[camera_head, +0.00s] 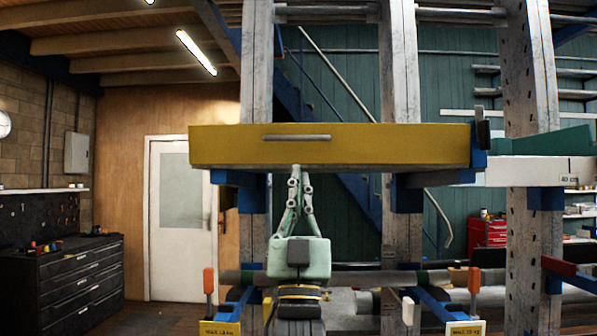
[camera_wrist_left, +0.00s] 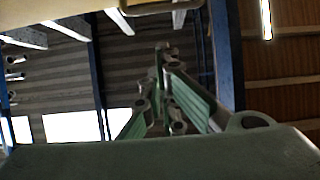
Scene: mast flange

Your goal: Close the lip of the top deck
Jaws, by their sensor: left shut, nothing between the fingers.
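The yellow lip (camera_head: 380,146) is a long board across the front of the top deck, with a grey bar handle (camera_head: 296,138) on its face. Its front face is turned toward me. My left gripper (camera_head: 296,168) points upward below the lip, its fingertips together at the board's lower edge, left of the middle. I cannot tell whether they touch it. In the left wrist view the closed fingers (camera_wrist_left: 163,47) point up with nothing between them. A pale edge at the top of that view may be the lip. My right gripper is not in view.
Grey posts (camera_head: 401,70) stand behind the lip. A dark latch-like block (camera_head: 482,133) on a blue bracket sits at the lip's right end. Below are lower rack arms with orange-tipped ends (camera_head: 208,281) and yellow load labels. The space left of my gripper is open.

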